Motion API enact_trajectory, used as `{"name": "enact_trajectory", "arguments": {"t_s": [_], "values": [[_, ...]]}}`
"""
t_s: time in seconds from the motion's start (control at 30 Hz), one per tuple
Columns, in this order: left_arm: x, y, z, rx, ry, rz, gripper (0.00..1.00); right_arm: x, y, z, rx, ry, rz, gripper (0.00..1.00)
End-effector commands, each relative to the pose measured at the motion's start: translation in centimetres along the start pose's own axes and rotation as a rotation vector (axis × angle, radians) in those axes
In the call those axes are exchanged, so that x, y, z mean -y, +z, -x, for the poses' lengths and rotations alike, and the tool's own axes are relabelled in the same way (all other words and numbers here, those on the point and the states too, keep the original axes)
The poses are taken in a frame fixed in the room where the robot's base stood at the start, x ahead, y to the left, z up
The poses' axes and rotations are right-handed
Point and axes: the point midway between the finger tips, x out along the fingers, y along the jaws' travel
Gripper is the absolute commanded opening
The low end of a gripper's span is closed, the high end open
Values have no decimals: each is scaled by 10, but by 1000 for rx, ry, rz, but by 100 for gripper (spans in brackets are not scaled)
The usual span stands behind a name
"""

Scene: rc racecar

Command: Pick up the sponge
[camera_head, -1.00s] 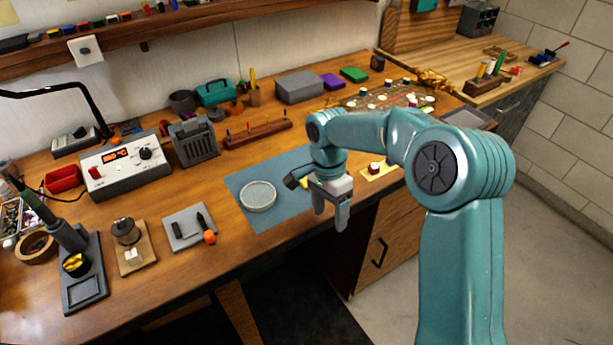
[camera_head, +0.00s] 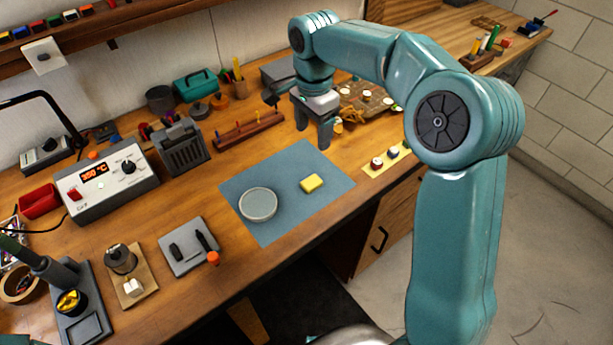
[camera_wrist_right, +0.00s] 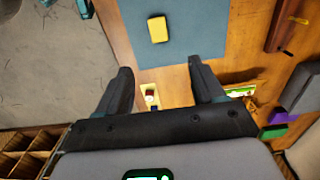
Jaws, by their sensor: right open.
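The yellow sponge (camera_head: 312,183) lies flat on the blue-grey mat (camera_head: 310,220), right of a round pale dish (camera_head: 258,205). The sponge also shows near the top of the right wrist view (camera_wrist_right: 158,29), beyond the fingertips. My right gripper (camera_head: 313,138) is open and empty, held above the bench behind the sponge, near the mat's far edge. Its two dark fingers show apart in the right wrist view (camera_wrist_right: 160,78), with no object between them. My left gripper is not in view.
A yellow strip with small pots (camera_head: 385,162) lies right of the mat. A wooden rack (camera_head: 248,130) stands behind it. A soldering station (camera_head: 107,180) is at the left. A grey tray with tools (camera_head: 189,247) lies left of the mat. The bench's front edge is close to the mat.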

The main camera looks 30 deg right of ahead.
Motion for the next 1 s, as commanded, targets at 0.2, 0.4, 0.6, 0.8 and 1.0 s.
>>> {"name": "enact_trajectory", "arguments": {"t_s": [0.2, 0.4, 0.6, 0.8, 1.0], "values": [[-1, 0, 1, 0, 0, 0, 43, -7, 0, -45, 0, 7, -1, 68], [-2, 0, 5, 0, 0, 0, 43, -8, 0, -87, 1, 5, 0, 68], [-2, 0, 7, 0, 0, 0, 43, -7, -1, -107, 0, 1, -1, 68], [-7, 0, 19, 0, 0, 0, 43, -6, 2, -132, 1, 7, 0, 68], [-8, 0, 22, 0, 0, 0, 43, -3, 2, -157, 1, 2, 0, 68]]}}
